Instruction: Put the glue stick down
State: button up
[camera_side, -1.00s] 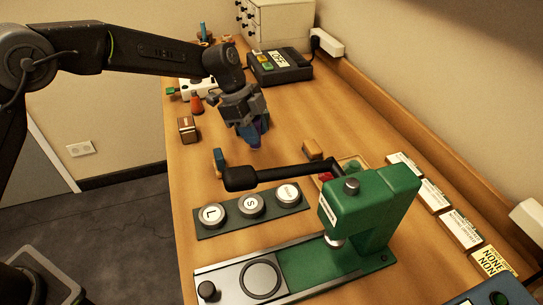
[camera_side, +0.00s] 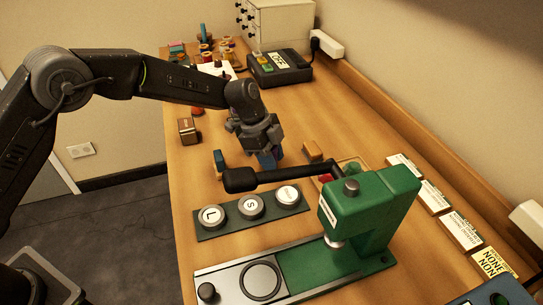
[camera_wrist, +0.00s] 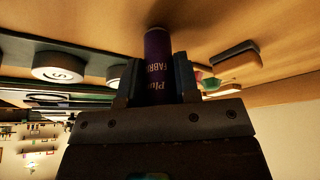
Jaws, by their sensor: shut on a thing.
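The glue stick (camera_wrist: 158,50) is a dark purple tube with pale lettering, seen in the wrist view between the two fingers of my gripper (camera_wrist: 155,78). My gripper is shut on it. The tube's far end points at the wooden tabletop and is close to it; I cannot tell whether it touches. In the side view my gripper (camera_side: 268,157) is low over the middle of the table (camera_side: 330,115), just behind the black lever. The glue stick is mostly hidden there by the fingers and the lever.
The green press (camera_side: 370,210) and its black lever (camera_side: 270,177) stand in front. A strip with three round dies (camera_side: 250,206) lies front left. A tan block (camera_side: 312,150) is close on the right, a blue-and-wood block (camera_side: 219,160) on the left.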

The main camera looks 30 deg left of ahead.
jog(key=o, duration=0.9)
jog(key=shift+f, duration=0.1)
jog(key=s+a+r+n+t, duration=0.15)
jog(key=a+r, duration=0.25)
jog(key=r, duration=0.5)
jog(key=s+a+r+n, duration=0.2)
jog(key=s+a+r, duration=0.15)
jog(key=r, duration=0.45)
jog(key=s+a+r+n+t+y, duration=0.1)
jog(key=s+a+r+n+y, duration=0.1)
jog(key=s+a+r+n, duration=0.55)
jog(key=s+a+f+n+t+y, duration=0.1)
jog(key=s+a+f+n, duration=0.1)
jog(key=s, duration=0.7)
jog(key=s+a+f+n+t+y, duration=0.1)
jog(key=s+n, duration=0.4)
jog(key=s, duration=0.5)
notch_tip(320, 180, down, 2)
jog(key=a+t, duration=0.1)
jog(key=a, duration=0.1)
jog(key=shift+s+a+f, duration=0.15)
jog(key=shift+s+a, duration=0.15)
jog(key=shift+a, duration=0.05)
